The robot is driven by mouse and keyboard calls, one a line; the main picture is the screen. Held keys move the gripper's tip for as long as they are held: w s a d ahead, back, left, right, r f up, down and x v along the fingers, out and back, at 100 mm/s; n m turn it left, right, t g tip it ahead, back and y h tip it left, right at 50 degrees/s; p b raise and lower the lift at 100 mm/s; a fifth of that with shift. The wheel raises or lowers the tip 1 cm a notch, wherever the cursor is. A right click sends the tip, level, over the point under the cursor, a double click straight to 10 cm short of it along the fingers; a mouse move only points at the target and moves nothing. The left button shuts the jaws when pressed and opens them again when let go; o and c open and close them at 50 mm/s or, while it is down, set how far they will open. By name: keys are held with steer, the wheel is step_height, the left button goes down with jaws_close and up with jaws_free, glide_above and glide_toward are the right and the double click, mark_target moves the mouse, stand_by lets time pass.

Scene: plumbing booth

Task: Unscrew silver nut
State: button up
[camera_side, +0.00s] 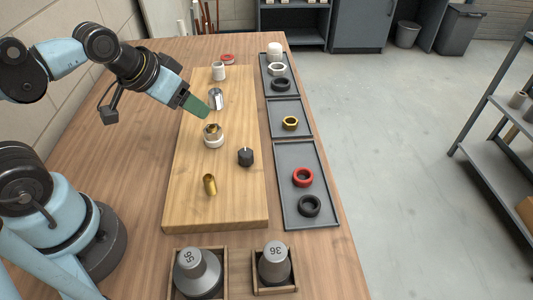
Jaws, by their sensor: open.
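A silver metal fitting (217,98) stands on the wooden board, just beyond the tip of my gripper; I cannot tell whether it has a nut on it. A pale, silvery nut-like ring (278,69) lies in the far tray to the right. My gripper (204,111) has green fingers and is open. It points down and right over the board, close to the silver fitting and above and left of a brass fitting (212,130) with a white collar (213,141). The gap between the fingers is hidden, and I see nothing held.
The wooden board (190,215) also carries a white cylinder (218,72), black cap (246,157) and brass tube (210,185). Trays (300,160) on the right hold a brass nut (290,123), red ring (303,177) and black rings. Two grey weights (197,270) stand at the front.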

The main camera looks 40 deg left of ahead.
steer(key=shift+o, duration=0.7)
